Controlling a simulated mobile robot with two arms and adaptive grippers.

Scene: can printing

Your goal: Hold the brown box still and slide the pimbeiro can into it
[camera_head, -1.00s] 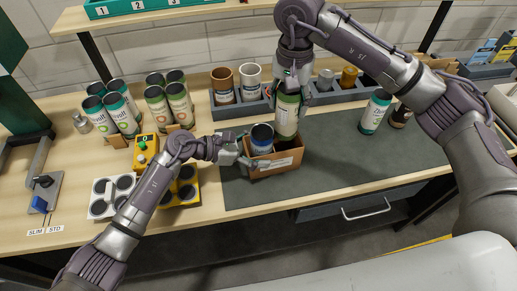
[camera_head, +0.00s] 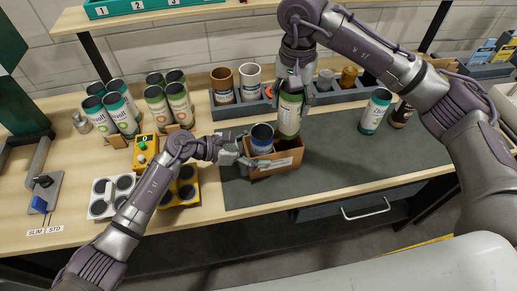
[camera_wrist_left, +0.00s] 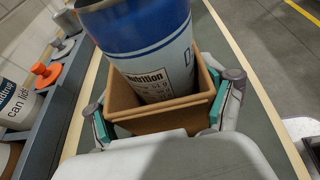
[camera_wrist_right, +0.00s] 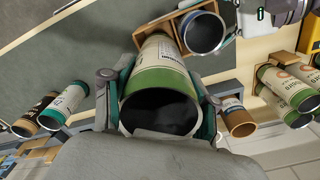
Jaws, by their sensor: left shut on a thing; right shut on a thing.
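The brown box (camera_head: 276,168) stands on the grey mat, open side up. A can with a blue band (camera_head: 262,140) stands in its left part; the left wrist view shows this can (camera_wrist_left: 150,55) rising above the box rim (camera_wrist_left: 165,122). My left gripper (camera_head: 243,157) is shut on the box's left end. My right gripper (camera_head: 293,85) is shut on a white can with a green band (camera_head: 288,118), held upright over the right part of the box. Its name is unreadable, so I cannot confirm it is the pimbeiro can. I cannot tell whether its lower end is inside the rim.
A grey rack (camera_head: 253,107) with cups and lids stands behind the box. A green-lettered can (camera_head: 375,112) and a brown can (camera_head: 401,115) stand to the right. Several cans and a yellow fixture (camera_head: 180,188) stand left.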

